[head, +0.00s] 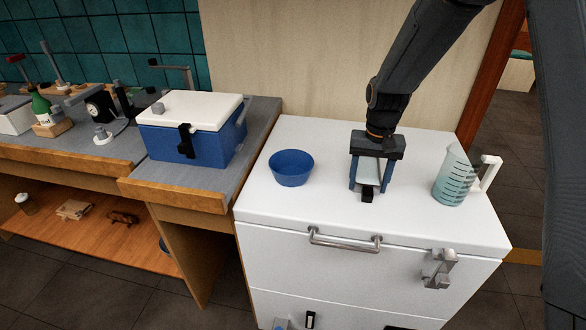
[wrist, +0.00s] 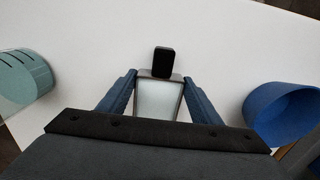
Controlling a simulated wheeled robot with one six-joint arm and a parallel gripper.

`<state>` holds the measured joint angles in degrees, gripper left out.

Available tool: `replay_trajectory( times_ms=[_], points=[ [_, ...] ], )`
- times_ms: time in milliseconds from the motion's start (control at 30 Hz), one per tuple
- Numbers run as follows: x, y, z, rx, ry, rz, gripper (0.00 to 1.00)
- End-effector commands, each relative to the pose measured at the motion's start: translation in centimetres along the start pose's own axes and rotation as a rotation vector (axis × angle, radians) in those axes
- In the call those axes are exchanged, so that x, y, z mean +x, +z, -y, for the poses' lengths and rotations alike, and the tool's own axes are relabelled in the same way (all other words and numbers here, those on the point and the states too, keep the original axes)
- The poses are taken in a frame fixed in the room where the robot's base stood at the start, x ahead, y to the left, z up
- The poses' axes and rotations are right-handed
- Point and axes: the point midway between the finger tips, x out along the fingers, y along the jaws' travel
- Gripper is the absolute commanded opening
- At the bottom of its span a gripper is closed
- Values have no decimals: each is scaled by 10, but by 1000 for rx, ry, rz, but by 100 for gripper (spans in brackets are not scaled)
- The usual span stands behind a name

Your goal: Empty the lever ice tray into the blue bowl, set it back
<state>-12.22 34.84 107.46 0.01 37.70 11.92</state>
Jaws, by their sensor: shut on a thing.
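The lever ice tray (head: 370,170) is a small pale metal tray with a black knob at one end, on the white cabinet top. It also shows in the wrist view (wrist: 159,98), between my fingers. My gripper (head: 370,183) points down over it, its blue fingers shut on the tray's two sides. Whether the tray touches the top or is just above it I cannot tell. The blue bowl (head: 291,170) stands upright to the left of the tray in the head view and on the right in the wrist view (wrist: 284,112). Its inside looks empty in the head view.
A clear measuring jug (head: 454,178) with a white handle stands right of my gripper. A blue cooler (head: 190,146) with a white lid sits on the counter at left. The white top (head: 318,205) is bare in front of bowl and tray.

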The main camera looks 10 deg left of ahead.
Motion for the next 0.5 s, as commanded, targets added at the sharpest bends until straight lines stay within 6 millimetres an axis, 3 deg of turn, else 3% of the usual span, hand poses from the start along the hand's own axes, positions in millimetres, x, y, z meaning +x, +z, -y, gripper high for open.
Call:
replay_trajectory(
  times_ms=[33, 100, 500],
  points=[
    [0, 0, 0, 0, 0, 0, 11],
    [0, 0, 0, 0, 0, 0, 0],
    [-15, 0, 0, 0, 0, -1, 0]
  ],
)
